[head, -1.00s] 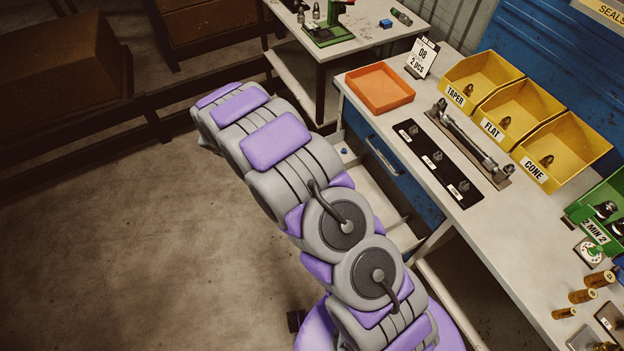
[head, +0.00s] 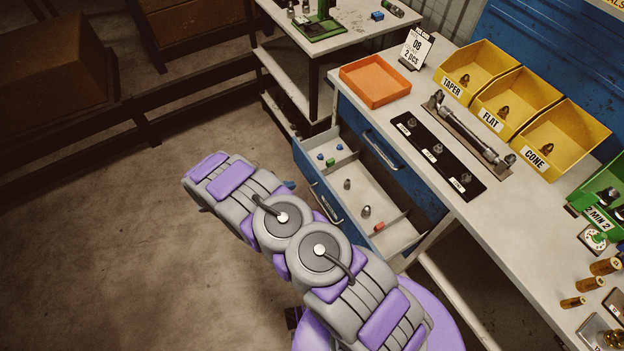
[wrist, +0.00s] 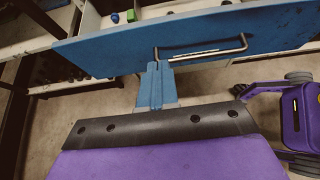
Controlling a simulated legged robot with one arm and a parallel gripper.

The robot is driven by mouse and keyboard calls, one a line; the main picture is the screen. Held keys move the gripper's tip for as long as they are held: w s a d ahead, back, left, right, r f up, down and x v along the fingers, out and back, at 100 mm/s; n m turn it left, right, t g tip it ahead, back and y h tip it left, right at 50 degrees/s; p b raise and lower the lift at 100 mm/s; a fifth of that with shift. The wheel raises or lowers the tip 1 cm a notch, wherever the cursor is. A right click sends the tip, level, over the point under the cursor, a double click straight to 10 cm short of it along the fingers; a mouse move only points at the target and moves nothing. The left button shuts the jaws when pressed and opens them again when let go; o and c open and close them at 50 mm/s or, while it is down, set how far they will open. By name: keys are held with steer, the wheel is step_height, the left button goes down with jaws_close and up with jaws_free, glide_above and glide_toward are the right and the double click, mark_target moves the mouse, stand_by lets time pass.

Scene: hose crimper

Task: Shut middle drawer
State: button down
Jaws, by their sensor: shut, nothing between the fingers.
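The open drawer (head: 350,185) sticks out from the blue cabinet under the workbench, below a closed blue drawer front (head: 390,150). Its pale inside holds several small parts in divided compartments. Its blue front (wrist: 110,48) spans the wrist view, with a metal handle (wrist: 215,50). My gripper (wrist: 155,70) is shut and empty, its blue fingers pointing at the drawer front by the handle's left end. I cannot tell whether they touch it. In the head view my arm hides most of the gripper and part of the drawer front.
The bench top (head: 480,215) holds an orange tray (head: 375,82), a black mat (head: 437,150), yellow bins (head: 555,142) and a green bin (head: 603,190). A second table (head: 345,35) stands behind. The floor to the left is clear.

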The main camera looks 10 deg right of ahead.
mark_target(320, 178)
steer(key=b+x, duration=0.1)
steer(key=x, duration=0.5)
steer(key=r+b+x, duration=0.1)
steer(key=x, duration=0.2)
steer(key=shift+w+d+b, duration=0.2)
steer(key=shift+d+b, duration=0.15)
steer(key=shift+d, duration=0.15)
steer(key=shift+w+d, duration=0.1)
steer(key=shift+d, duration=0.4)
